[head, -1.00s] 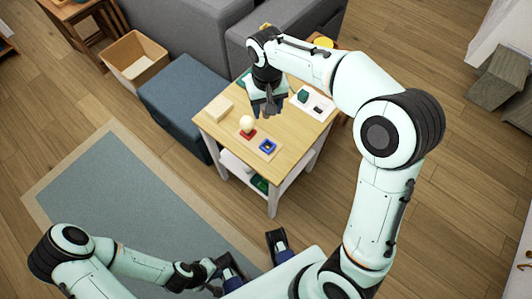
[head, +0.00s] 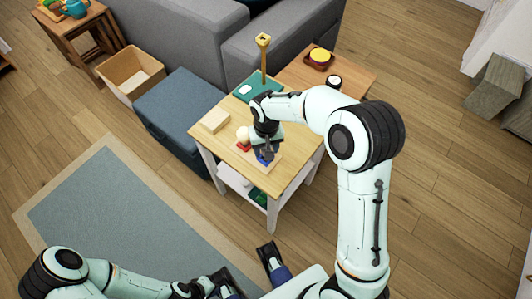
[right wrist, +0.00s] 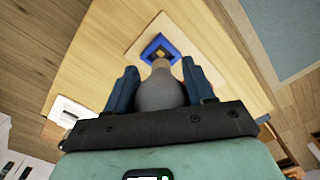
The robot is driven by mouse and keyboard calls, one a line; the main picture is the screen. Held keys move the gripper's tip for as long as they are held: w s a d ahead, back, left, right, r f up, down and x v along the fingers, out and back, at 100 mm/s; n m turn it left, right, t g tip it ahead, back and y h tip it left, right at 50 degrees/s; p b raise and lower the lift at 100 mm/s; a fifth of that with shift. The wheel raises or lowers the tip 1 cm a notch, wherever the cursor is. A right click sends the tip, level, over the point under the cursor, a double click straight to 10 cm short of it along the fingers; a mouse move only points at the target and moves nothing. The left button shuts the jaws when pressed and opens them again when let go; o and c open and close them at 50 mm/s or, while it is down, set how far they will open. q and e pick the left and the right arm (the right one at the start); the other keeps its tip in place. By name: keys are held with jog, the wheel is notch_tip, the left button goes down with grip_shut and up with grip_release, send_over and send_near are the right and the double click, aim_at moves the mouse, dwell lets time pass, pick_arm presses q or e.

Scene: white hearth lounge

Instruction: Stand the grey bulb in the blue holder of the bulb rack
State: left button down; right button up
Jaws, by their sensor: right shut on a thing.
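The grey bulb (right wrist: 160,92) is between the fingers of my right gripper (right wrist: 163,88), base pointing away from the palm. The blue holder (right wrist: 158,47) shows just past the bulb's base, its middle partly in view; I cannot tell the exact gap. In the head view my right gripper (head: 265,151) is low over the blue holder (head: 263,160) and hides the bulb. The bulb rack (head: 279,163) also has a red holder (head: 242,147) with a cream bulb (head: 242,133). My left gripper (head: 210,285) is at the bottom edge, away from the table; its finger gap is unclear.
The rack lies on a small wooden table (head: 283,187). A blue ottoman (head: 180,105) stands left of the table, and a brown side table (head: 345,72) stands behind.

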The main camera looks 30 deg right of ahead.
jog(key=shift+f, duration=1.75)
jog(key=shift+f+b, duration=0.15)
jog(key=shift+b, duration=0.2)
jog(key=o, duration=1)
jog(key=shift+o, duration=0.2)
notch_tip(320, 180, up, 12)
jog(key=shift+r+p, duration=0.2)
jog(key=shift+p, duration=0.95)
